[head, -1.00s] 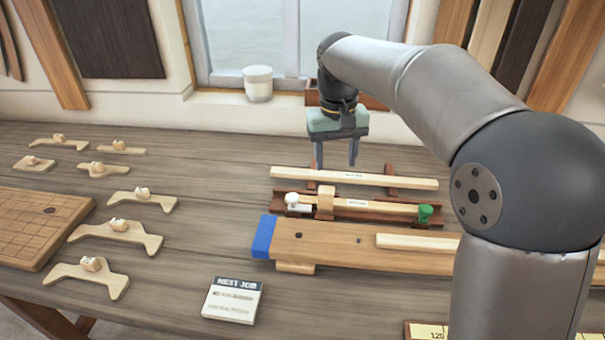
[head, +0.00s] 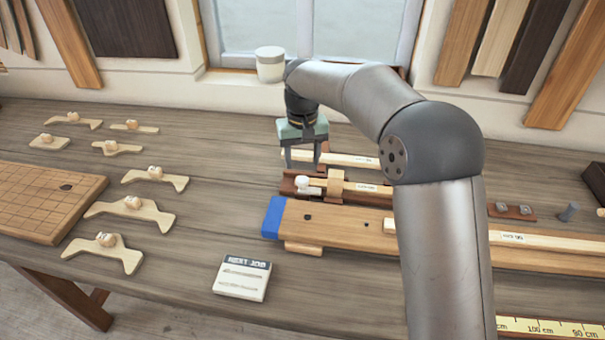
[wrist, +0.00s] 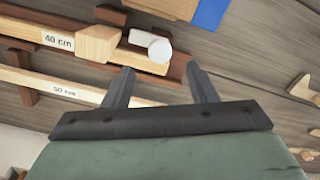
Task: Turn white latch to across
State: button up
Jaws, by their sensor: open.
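The white latch (head: 303,184) sits at the left end of a dark red-brown rack (head: 287,189), beside a wooden block (head: 336,181). It has a round white knob and a pale bar lying along the rack. In the wrist view the latch knob (wrist: 159,50) is just beyond and between the fingertips, apart from them. My gripper (head: 302,168) is open and empty, pointing down just behind the latch. Its two fingers also show in the wrist view (wrist: 159,70). The green latch seen earlier at the rack's right end is hidden behind my arm.
A long plank with a blue end (head: 273,218) lies in front of the rack. A labelled batten (head: 362,160) lies behind it. A job card (head: 242,278) and several wooden pieces (head: 128,208) with knobs lie to the left. Bare bench (head: 215,195) lies between them.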

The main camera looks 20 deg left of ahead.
aim_at(302, 179)
notch_tip(302, 179, down, 6)
jog(key=shift+f+p, duration=0.1)
jog(key=shift+p, duration=0.3)
jog(key=c, duration=1)
